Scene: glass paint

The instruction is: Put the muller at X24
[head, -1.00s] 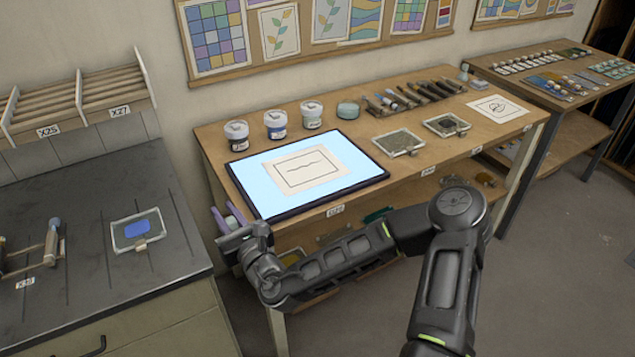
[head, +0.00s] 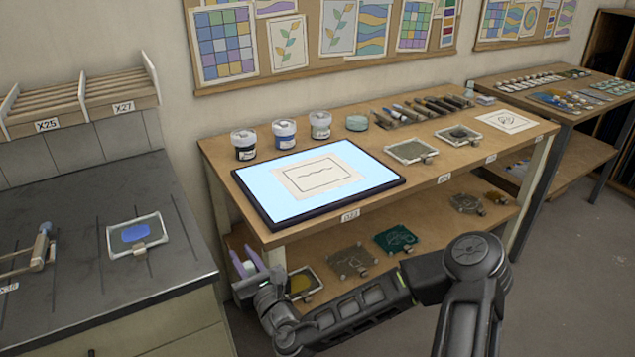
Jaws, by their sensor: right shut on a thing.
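My right gripper (head: 248,264) is in front of the left end of the wooden bench, below its top. Its purple fingers are shut on a small pale thing (head: 249,268), probably the muller, mostly hidden between them. My left gripper is not in view. Small tags mark places: X25 (head: 46,125) and X27 (head: 123,107) are on the wall rack, and other tags (head: 349,215) (head: 444,179) sit on the bench's front edge. I cannot surely read X24 on any of them.
The bench (head: 420,185) carries a lit panel (head: 375,185) with a paper, jars (head: 284,133), tools and two trays (head: 410,151). Its lower shelf (head: 320,240) holds several plates. The dark counter (head: 90,285) at left has a blue-paint slab (head: 137,235) and a wooden stand (head: 38,250).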

